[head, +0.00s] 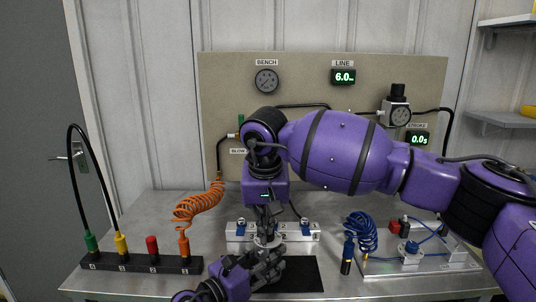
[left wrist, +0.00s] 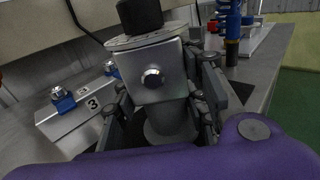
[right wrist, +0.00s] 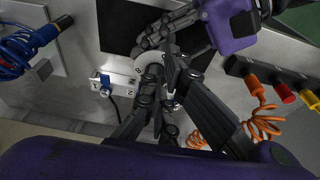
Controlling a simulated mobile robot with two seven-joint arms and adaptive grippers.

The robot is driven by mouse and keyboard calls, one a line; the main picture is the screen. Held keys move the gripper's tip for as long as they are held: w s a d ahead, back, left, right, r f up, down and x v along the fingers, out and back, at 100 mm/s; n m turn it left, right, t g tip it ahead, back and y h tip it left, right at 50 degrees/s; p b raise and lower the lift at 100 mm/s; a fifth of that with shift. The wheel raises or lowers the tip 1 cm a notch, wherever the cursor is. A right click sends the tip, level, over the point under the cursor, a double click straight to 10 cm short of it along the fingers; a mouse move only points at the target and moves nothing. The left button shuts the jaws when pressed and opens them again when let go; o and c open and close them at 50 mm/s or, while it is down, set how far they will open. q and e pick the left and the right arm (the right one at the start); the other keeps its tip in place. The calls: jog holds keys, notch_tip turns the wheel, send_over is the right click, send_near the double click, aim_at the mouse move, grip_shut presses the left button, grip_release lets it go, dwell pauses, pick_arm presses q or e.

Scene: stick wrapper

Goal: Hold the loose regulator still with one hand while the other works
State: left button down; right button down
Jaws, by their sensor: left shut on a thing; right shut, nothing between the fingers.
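The loose regulator (left wrist: 158,78) is a grey block with a round bolt on its face, a pale marked disc on top and a black knob (left wrist: 139,15) above that. My left gripper (head: 268,268) is shut around its lower body, and the regulator stands roughly upright over the black mat (head: 300,274). In the head view only the pale disc (head: 268,243) shows between the grippers. My right gripper (head: 264,228) points down directly above it, shut and empty. In the right wrist view its fingers (right wrist: 167,86) are beside the disc (right wrist: 153,66); whether they touch is unclear.
Behind the regulator is a metal manifold (head: 300,232) with blue fittings. At left stands a black rack (head: 140,263) with coloured plugs and an orange coiled hose (head: 196,205). At right are a blue coiled hose (head: 361,232) and a fixture plate (head: 420,264). The front right bench is clear.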

pick_arm(q)
jog(key=shift+f, duration=0.1)
pick_arm(e)
jog(key=v, duration=0.3)
jog(key=shift+w+r, duration=0.2)
jog(key=shift+w, duration=0.2)
jog(key=shift+d+f, duration=0.15)
jog(key=shift+f, duration=1.4)
jog(key=shift+d+f, duration=0.2)
jog(key=shift+f, duration=1.3)
pick_arm(q)
jog(key=shift+s+d, duration=0.1)
pick_arm(e)
jog(key=shift+w+f, duration=0.1)
jog(key=shift+w, duration=0.3)
